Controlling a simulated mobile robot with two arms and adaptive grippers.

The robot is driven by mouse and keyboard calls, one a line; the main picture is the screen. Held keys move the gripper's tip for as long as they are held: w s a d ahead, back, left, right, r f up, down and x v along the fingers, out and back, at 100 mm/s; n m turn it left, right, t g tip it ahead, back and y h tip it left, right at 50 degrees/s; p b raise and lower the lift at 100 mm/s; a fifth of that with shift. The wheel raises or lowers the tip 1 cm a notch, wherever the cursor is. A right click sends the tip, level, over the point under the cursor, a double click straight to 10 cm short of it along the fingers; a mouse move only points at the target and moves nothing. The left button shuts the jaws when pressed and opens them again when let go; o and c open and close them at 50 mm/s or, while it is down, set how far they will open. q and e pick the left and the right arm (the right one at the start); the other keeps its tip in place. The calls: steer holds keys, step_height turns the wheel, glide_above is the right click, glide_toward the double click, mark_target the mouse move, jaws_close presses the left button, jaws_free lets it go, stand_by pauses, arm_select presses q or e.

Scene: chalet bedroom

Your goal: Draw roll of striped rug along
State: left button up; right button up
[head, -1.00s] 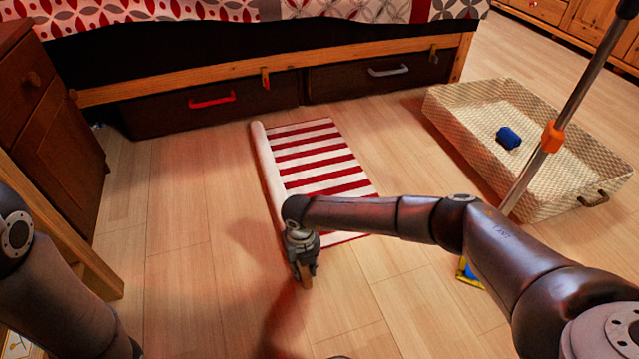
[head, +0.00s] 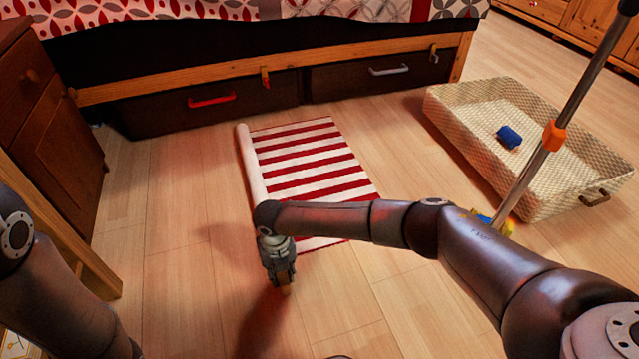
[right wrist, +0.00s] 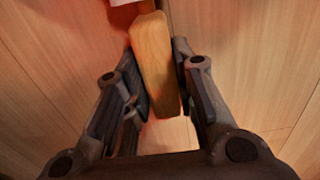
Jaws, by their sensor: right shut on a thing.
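The striped rug (head: 312,165), red and white, lies partly unrolled on the wood floor. Its pale roll (head: 250,165) runs along the left edge of the flat part. My right gripper (head: 283,284) is at the near end of the roll. In the right wrist view, its fingers (right wrist: 157,85) are shut on a wooden handle (right wrist: 154,60), with a white bit of the roll (right wrist: 122,3) at the top edge. My right forearm hides the rug's near part in the head view. My left arm shows at the left, its gripper out of view.
Bare floor (head: 185,215) lies left of the roll, up to a brown cabinet (head: 55,110). A bed with drawers (head: 215,105) stands behind. A woven tray (head: 590,197) with a blue item (head: 509,137) and a metal pole (head: 572,105) are at right.

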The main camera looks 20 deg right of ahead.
steer(key=shift+a, duration=0.4)
steer(key=shift+a+b, duration=0.7)
steer(key=shift+a, duration=1.8)
steer(key=shift+a+b, duration=1.1)
steer(key=shift+a, duration=1.4)
